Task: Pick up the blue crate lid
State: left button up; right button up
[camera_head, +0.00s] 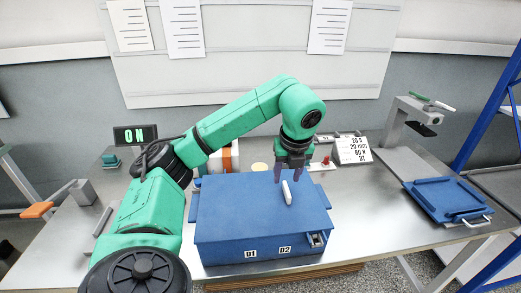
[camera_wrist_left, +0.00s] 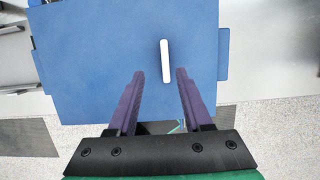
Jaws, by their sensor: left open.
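The blue crate lid (camera_head: 235,200) lies on the blue crate (camera_head: 218,252) in the middle of the bench. It carries a white bar handle (camera_head: 287,193). In the left wrist view, the lid (camera_wrist_left: 90,60) fills most of the picture, and the handle (camera_wrist_left: 165,60) stands nearly in line with the gap between the fingers. My left gripper (camera_head: 290,174) is open and empty, with its fingers pointing down above the lid near the handle. I cannot tell the exact height left between the fingertips and the handle. My right gripper is not in view.
A flat blue tray-like piece (camera_head: 447,199) lies on the right of the bench. A grey stand (camera_head: 402,125) and a display card (camera_head: 354,149) are behind. Bare bench (camera_head: 365,207) lies right of the crate.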

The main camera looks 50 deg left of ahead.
aim_at(287, 189)
pick_arm(q)
jog(key=x, duration=0.1)
jog(key=p+x, duration=0.1)
jog(key=x, duration=0.3)
jog(key=shift+w+d+f, duration=0.25)
jog(key=shift+w, duration=0.05)
jog(key=shift+f, duration=0.2)
jog(key=shift+a, duration=0.1)
jog(key=shift+c, duration=0.6)
jog(key=shift+w, duration=0.1)
jog(key=c, duration=0.5)
grip_shut()
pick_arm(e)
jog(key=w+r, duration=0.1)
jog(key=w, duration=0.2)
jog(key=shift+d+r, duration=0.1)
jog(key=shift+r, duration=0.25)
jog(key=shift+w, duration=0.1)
